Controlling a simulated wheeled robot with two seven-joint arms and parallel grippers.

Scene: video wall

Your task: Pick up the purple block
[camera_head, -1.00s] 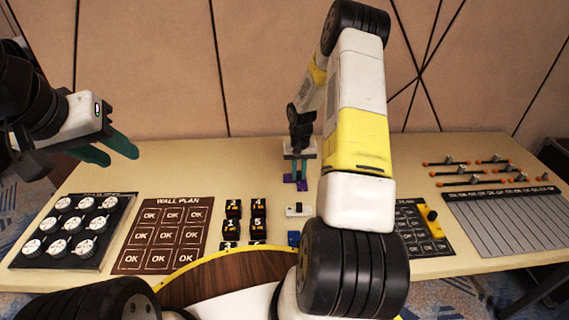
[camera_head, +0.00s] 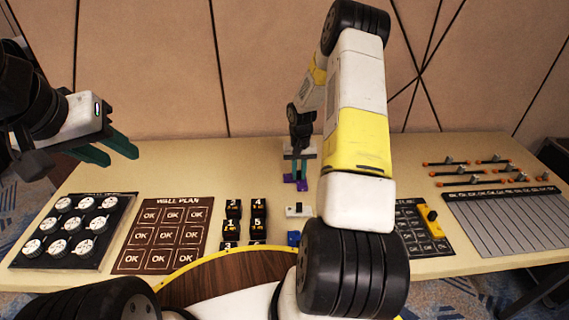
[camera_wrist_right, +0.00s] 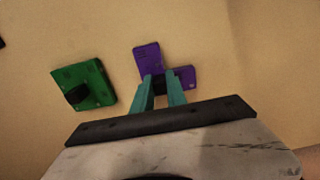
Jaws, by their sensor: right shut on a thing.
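The purple block (camera_head: 303,185) lies on the table near its back middle. In the right wrist view the purple block (camera_wrist_right: 147,57) looks L-shaped, with a small black part at its middle. My right gripper (camera_head: 297,176) points down over it. In the right wrist view the teal fingers of this gripper (camera_wrist_right: 160,77) are shut on the black part of the block. I cannot tell a gap between block and table. My left gripper (camera_head: 121,156) is open and empty, in the air above the table's left side.
A green block (camera_wrist_right: 88,84) with a black knob lies left of the purple one in the right wrist view. On the table (camera_head: 200,165) are a dial panel (camera_head: 72,232), a wall plan board (camera_head: 163,236), numbered black blocks (camera_head: 258,209), a small white piece (camera_head: 299,210) and a grey board (camera_head: 510,222).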

